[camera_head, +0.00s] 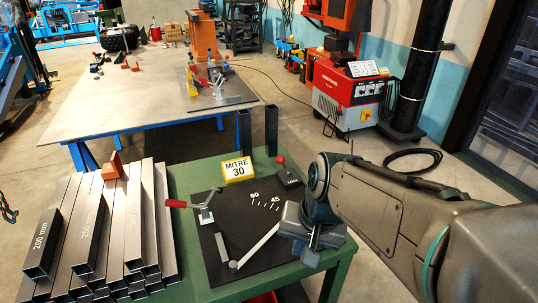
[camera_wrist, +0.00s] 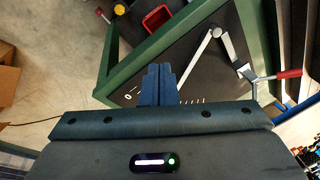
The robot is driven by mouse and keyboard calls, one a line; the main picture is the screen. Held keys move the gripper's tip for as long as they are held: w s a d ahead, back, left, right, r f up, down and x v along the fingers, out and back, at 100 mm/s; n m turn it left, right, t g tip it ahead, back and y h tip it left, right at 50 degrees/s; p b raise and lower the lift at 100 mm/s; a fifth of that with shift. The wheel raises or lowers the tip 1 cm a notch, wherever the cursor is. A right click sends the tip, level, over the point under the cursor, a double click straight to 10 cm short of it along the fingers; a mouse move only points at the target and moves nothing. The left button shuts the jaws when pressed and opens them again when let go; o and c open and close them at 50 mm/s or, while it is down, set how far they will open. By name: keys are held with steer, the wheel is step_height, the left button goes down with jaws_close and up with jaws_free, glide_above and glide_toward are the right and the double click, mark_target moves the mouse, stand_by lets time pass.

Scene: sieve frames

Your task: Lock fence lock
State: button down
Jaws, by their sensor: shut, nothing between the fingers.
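A black mitre plate (camera_head: 218,240) lies on the green table. A grey fence bar (camera_head: 260,244) lies slanted across it, beside marks reading 60 and 45. A red-knobbed lever (camera_head: 287,172) stands at the plate's back right; a red-handled clamp (camera_head: 203,208) sits at its left. I cannot tell for certain which is the fence lock. In the wrist view the fence bar (camera_wrist: 203,55) and clamp (camera_wrist: 250,75) show beyond my gripper. My gripper (camera_head: 310,256) is shut and empty, above the plate's right side; its blue fingers meet in the wrist view (camera_wrist: 158,68).
A yellow MITRE 30 sign (camera_head: 238,169) stands behind the plate. Steel tubes (camera_head: 95,235) are stacked at the left, with an orange block (camera_head: 113,164) on top. A second table (camera_head: 140,95) stands behind. A red bin (camera_wrist: 157,18) is beyond the green table edge.

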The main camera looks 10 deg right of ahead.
steer(key=w+a+f+m+t+y+b, duration=0.1)
steer(key=w+a+f+m+y+b, duration=0.2)
steer(key=w+m, duration=0.65)
steer(key=w+a+f+m+t+y+b, duration=0.1)
steer(key=w+f+m+y+b, duration=0.4)
steer(key=m, duration=0.7)
steer(key=w+d+f+m+t+b, duration=0.1)
steer(key=w+d+m+t, duration=0.1)
steer(key=w+m, duration=0.3)
steer(key=w+d+f+m+t+y+b, duration=0.1)
steer(key=w+d+m+t, duration=0.2)
steer(key=w+d+m, duration=0.2)
steer(key=w+d+f+m+t+b, duration=0.1)
steer(key=w+d+m+t, duration=0.2)
steer(key=w+m, duration=0.2)
steer(key=shift+w+d+m, duration=0.15)
steer(key=shift+d+m, duration=0.05)
steer(key=shift+m, duration=0.75)
steer(key=shift+w+d+m+t, duration=0.3)
steer(key=shift+d+m, duration=0.15)
steer(key=shift+m, duration=0.05)
